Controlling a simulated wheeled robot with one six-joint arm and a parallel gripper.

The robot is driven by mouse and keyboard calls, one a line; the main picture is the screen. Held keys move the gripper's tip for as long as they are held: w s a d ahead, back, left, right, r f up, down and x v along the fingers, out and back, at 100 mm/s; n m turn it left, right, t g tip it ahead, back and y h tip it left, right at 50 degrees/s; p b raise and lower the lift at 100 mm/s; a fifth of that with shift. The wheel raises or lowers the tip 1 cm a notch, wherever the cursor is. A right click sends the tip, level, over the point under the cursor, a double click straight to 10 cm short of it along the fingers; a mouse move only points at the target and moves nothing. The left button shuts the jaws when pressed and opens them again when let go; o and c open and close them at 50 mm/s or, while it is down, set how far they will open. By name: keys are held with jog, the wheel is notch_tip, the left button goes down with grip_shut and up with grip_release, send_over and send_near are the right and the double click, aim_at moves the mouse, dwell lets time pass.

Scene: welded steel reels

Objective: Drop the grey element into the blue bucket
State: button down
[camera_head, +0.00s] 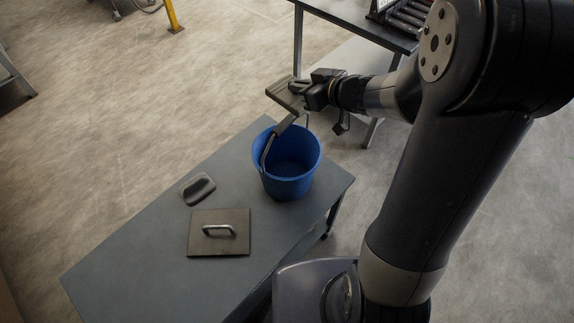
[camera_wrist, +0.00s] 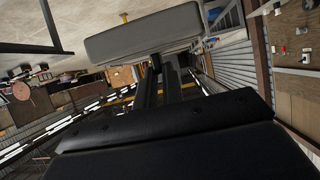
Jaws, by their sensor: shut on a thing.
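The blue bucket (camera_head: 291,187) stands upright and open on the dark table, near its right end. Its grey handle leans against the left side of the rim. My gripper (camera_head: 300,87) is shut on a flat grey element (camera_head: 284,96), which looks brownish in the head view. It holds the element in the air, above and behind the bucket's back rim as seen in the head view. In the wrist view the grey element (camera_wrist: 140,36) is a rounded slab across the ends of my fingers (camera_wrist: 162,82). The inside of the bucket looks empty.
The table (camera_head: 120,262) also holds a square dark plate (camera_head: 232,243) with a metal handle and a small dark rounded piece (camera_head: 198,189), both left of the bucket. Another table (camera_head: 352,14) stands behind at the top right. The table's left end is clear.

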jog(key=shift+f+b, duration=1.6)
jog(key=shift+f, duration=0.15)
jog(key=c, duration=1.5)
grip_release()
jog(key=shift+o, duration=0.2)
jog(key=shift+s+r, duration=0.1)
jog(key=p+v, duration=0.1)
jog(key=v, duration=0.9)
jog(key=shift+s+d, duration=0.2)
jog(key=shift+w+r, duration=0.1)
